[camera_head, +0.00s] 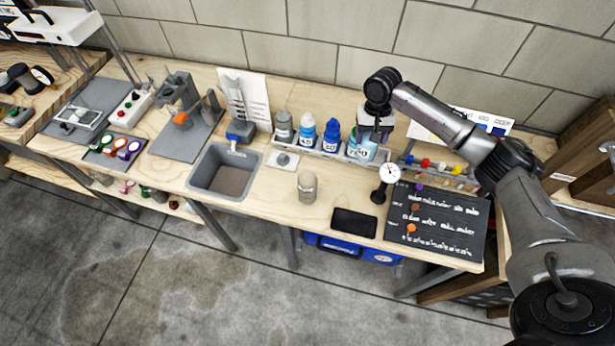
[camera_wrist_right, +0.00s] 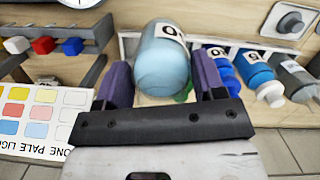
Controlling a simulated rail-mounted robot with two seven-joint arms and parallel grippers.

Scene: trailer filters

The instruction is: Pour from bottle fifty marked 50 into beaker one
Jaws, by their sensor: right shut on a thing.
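My right gripper (camera_head: 376,132) is at the right end of the bottle rack, pointing down. In the right wrist view its purple fingers (camera_wrist_right: 160,85) are on both sides of a pale blue bottle (camera_wrist_right: 162,60) and shut on it. That bottle also shows in the head view (camera_head: 367,151). Its label is partly hidden; a 0 shows in the wrist view. I cannot tell whether it is clear of the rack. A small grey, glass-like beaker (camera_head: 308,188) stands on the bench in front of the rack, apart from the gripper. My left gripper is out of view.
The rack (camera_head: 318,153) also holds a dark blue bottle (camera_head: 331,138), a blue bottle (camera_head: 308,131) and a grey one (camera_head: 284,126). A sink (camera_head: 213,190) is left.

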